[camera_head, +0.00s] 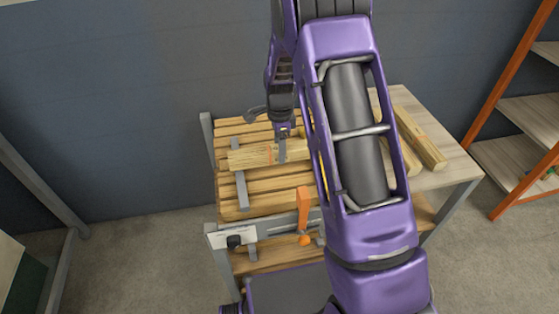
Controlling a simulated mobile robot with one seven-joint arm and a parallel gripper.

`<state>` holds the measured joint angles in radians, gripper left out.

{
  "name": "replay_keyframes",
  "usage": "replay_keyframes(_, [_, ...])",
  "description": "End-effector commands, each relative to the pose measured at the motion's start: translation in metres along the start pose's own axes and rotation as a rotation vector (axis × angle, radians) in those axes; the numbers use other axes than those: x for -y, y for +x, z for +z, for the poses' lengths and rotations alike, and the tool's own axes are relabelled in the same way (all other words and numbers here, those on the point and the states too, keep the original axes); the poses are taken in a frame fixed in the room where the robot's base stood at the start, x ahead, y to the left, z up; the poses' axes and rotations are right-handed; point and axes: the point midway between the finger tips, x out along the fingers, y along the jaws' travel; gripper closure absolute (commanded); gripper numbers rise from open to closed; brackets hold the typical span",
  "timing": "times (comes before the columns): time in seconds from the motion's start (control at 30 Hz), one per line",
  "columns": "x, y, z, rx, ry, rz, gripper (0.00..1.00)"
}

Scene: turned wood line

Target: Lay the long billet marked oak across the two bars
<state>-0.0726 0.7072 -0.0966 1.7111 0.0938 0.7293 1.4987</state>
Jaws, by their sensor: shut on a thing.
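A long pale billet (247,159) with an orange mark lies crosswise in front of my gripper (282,150). My gripper points down and is shut on this billet, near the orange mark. The billet's left end is over a grey bar (241,190) on the slatted bench top; I cannot tell if it touches the bar or hangs just above it. Its right end is hidden behind my arm. A second bar is not clearly seen. No word on the billet can be read at this size.
Other billets (421,140) lie on the pale table top (449,168) at the right, partly behind my arm. An orange-handled clamp (304,210) stands at the bench's front edge. A shelf with orange posts (516,100) stands far right.

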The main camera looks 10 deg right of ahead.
Motion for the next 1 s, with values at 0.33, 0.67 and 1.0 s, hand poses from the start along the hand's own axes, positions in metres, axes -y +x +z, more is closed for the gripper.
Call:
replay_keyframes(0.33, [0.0,0.037,-0.001,0.0,0.002,0.0,1.0])
replay_keyframes(0.67, [0.001,0.043,0.0,0.0,0.001,-0.004,1.0])
replay_keyframes(1.0, [0.001,0.045,0.0,0.0,0.001,-0.002,0.14])
